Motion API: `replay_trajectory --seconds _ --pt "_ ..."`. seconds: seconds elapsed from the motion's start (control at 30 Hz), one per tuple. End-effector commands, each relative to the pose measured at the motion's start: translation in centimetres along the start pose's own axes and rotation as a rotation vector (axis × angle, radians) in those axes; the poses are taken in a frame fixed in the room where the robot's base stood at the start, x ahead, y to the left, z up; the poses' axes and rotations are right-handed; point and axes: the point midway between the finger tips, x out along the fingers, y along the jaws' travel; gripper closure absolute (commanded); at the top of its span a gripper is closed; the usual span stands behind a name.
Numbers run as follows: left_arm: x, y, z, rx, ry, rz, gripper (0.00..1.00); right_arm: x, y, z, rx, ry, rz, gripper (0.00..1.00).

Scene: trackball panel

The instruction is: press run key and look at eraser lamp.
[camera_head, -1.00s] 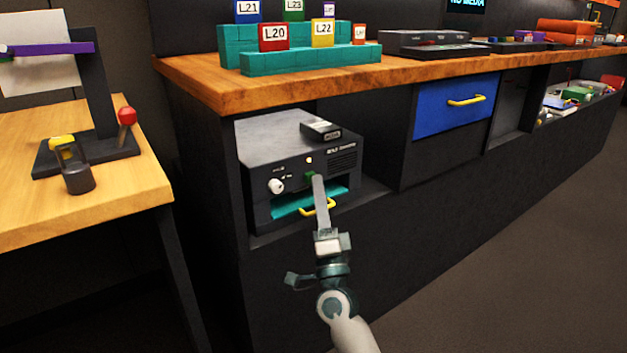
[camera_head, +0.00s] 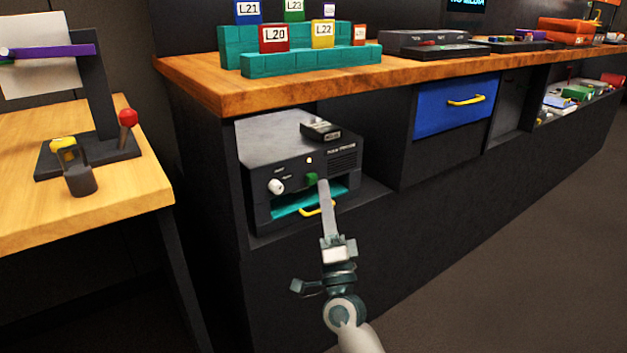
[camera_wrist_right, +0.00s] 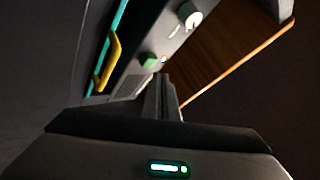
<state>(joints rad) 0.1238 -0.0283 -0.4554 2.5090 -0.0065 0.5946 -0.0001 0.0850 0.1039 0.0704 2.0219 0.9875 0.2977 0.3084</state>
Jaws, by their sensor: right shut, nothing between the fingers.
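The eraser is a dark box (camera_head: 285,140) in the open bay under the wooden counter. The green run key (camera_head: 311,179) is on its front face, with a white knob (camera_head: 277,186) to its left. A small pale lamp (camera_head: 309,160) shows above the key. My right gripper (camera_head: 323,184) is shut and empty, its tip just right of the green key and apart from it. In the right wrist view the green key (camera_wrist_right: 148,60) and white knob (camera_wrist_right: 190,16) lie beyond the shut fingers (camera_wrist_right: 160,80). My left gripper is not in view.
A yellow handle (camera_head: 318,209) sits at the teal slot below the key. A small dark block (camera_head: 320,131) lies on top of the box. The counter (camera_head: 215,92) overhangs the bay. A wooden table (camera_head: 110,200) stands at left.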

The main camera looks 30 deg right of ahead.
Motion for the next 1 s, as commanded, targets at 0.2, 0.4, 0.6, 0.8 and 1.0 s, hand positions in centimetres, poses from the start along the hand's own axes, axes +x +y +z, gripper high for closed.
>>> replay_trajectory --seconds 0.2,0.4,0.6,0.8,1.0 --pt "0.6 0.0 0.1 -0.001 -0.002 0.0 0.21 -1.1 -0.9 -0.8 -0.001 -0.001 0.001 1.0" --pt "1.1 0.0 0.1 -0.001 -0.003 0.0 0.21 -2.2 -1.7 -1.7 -0.002 0.0 0.0 1.0" --pt "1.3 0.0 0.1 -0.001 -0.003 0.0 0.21 -3.1 -2.3 -2.3 -0.001 0.0 0.0 1.0" --pt "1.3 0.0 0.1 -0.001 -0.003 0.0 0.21 -3.2 -2.4 -2.4 0.0 0.0 0.0 1.0" --pt "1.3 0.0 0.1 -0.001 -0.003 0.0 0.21 -3.2 -2.4 -2.4 0.0 0.0 0.0 1.0"
